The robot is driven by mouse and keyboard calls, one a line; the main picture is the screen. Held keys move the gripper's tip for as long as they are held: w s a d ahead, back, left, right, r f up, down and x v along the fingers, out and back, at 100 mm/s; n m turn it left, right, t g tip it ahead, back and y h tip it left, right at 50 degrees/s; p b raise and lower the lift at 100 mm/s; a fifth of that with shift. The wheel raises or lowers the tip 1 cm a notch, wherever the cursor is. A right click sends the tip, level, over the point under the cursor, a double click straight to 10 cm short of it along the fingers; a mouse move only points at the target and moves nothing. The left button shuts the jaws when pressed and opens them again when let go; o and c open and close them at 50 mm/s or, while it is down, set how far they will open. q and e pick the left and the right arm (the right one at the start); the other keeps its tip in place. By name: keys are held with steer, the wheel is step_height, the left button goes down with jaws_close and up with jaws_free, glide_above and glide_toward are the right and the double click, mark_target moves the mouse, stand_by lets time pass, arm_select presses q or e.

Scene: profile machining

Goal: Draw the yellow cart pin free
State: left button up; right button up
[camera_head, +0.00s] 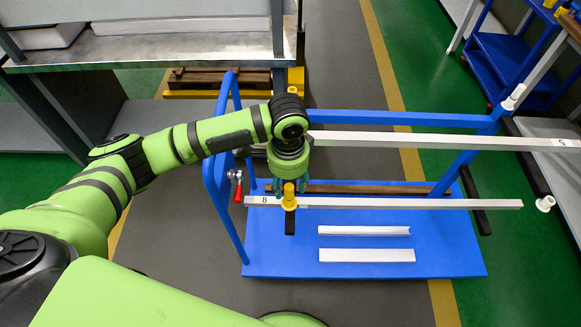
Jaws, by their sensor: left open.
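The yellow cart pin (289,197) stands upright at the left end of the near white profile marked 8 (400,203), on the blue cart (450,250). My left gripper (289,186) points down over the pin, with its teal fingers apart on either side of the pin's top. I cannot tell whether the fingers touch it. The pin's lower part is hidden by its wider yellow collar and the profile. A black piece shows directly below it. My right gripper is not in view.
A red-handled clamp (238,188) sits just left of the pin. A second white profile (420,140) runs behind, near a blue rail (400,118). Two short white pieces (366,255) lie on the cart deck. A grey shelf (170,48) stands at the back left.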

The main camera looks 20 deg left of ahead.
mark_target(288, 187)
arm_select(q)
step_height(288, 187, down, 3)
steer(key=shift+f+p, duration=0.15)
steer(key=shift+p, duration=0.15)
steer(key=shift+f, duration=0.45)
steer(key=c, duration=1)
jaws_close()
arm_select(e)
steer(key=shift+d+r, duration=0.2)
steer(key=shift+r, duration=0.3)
